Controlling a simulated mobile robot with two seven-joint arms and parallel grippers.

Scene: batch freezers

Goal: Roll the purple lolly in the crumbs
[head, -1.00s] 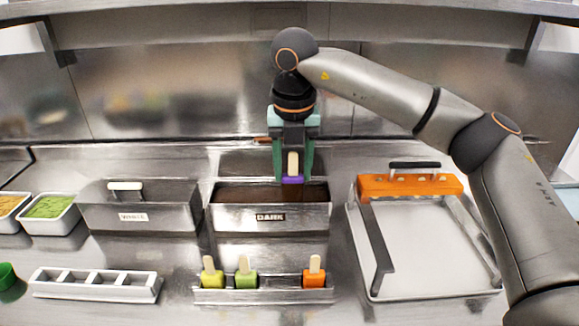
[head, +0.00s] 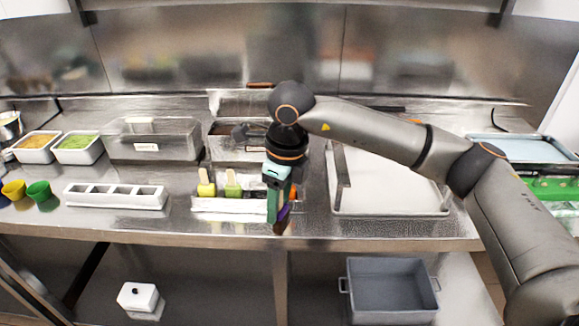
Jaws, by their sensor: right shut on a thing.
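My right gripper (head: 279,215) points down at the front of the counter, shut on the purple lolly (head: 284,212). The lolly is mostly hidden by the fingers; purple shows at their right side, with a dark brown part below. It hangs in front of the lolly stand (head: 212,205). At the far left are a tray of orange-tan bits (head: 36,140) and a tray of green bits (head: 78,142), well away from the gripper. I cannot tell which holds the crumbs. My left gripper is not in view.
Yellow (head: 206,188) and green (head: 232,188) lollies stand in the stand. A shallow tray (head: 385,185) is at right. Coloured cups (head: 38,191) stand far left. A grey bin (head: 391,285) is below.

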